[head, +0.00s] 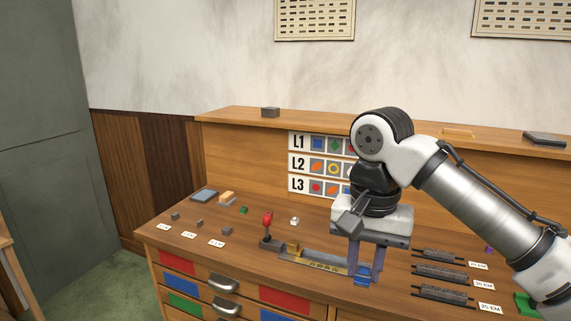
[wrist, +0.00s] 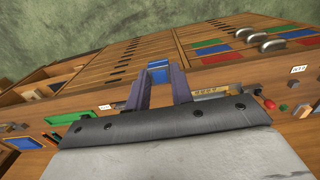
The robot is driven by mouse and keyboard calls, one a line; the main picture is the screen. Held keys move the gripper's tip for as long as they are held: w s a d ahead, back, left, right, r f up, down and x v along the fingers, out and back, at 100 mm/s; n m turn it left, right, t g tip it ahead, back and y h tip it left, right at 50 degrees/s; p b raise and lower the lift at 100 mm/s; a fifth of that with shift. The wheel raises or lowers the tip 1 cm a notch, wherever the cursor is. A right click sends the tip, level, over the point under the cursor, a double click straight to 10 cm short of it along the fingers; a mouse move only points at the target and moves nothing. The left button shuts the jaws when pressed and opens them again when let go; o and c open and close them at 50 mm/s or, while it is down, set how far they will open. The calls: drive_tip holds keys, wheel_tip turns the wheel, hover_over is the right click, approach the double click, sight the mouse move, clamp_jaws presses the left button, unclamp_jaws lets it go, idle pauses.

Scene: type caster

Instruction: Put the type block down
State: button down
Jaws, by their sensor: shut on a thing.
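My gripper (head: 364,278) points down over the front part of the wooden bench top. Its two purple-grey fingers are shut on a small type block (head: 361,282) with a blue face. In the wrist view the blue block (wrist: 158,66) sits between the fingertips of my gripper (wrist: 159,70). The block is near the bench's front edge, just right of a metal bar with a brass scale (head: 318,265). I cannot tell whether its underside touches the bench top.
A red-knobbed lever (head: 267,220) stands left of the bar. Small grey blocks with paper labels lie at the left. Dark ribbed strips (head: 440,271) with labels lie at the right. A chart marked L1 to L3 (head: 312,168) is on the back board. Drawers are below the front edge.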

sight(359, 283)
drive_tip(key=f, duration=0.2)
drive_tip(key=s+f, duration=0.1)
drive_tip(key=shift+a, duration=0.4)
drive_tip(key=w+a+f+n, duration=0.1)
drive_tip(key=a+f, duration=0.3)
drive_tip(key=f, duration=1.5)
drive_tip(key=w+a+f+n, duration=0.2)
drive_tip(key=w+a+f, duration=0.1)
drive_tip(key=f, duration=1.5)
drive_tip(key=w+a+f+n, duration=0.1)
drive_tip(key=a+f, duration=0.4)
drive_tip(key=f, duration=1.4)
drive_tip(key=shift+w+f+n+b, duration=0.3)
drive_tip(key=shift+w+b, duration=0.15)
drive_tip(key=shift+w, duration=0.25)
drive_tip(key=shift+d, duration=0.15)
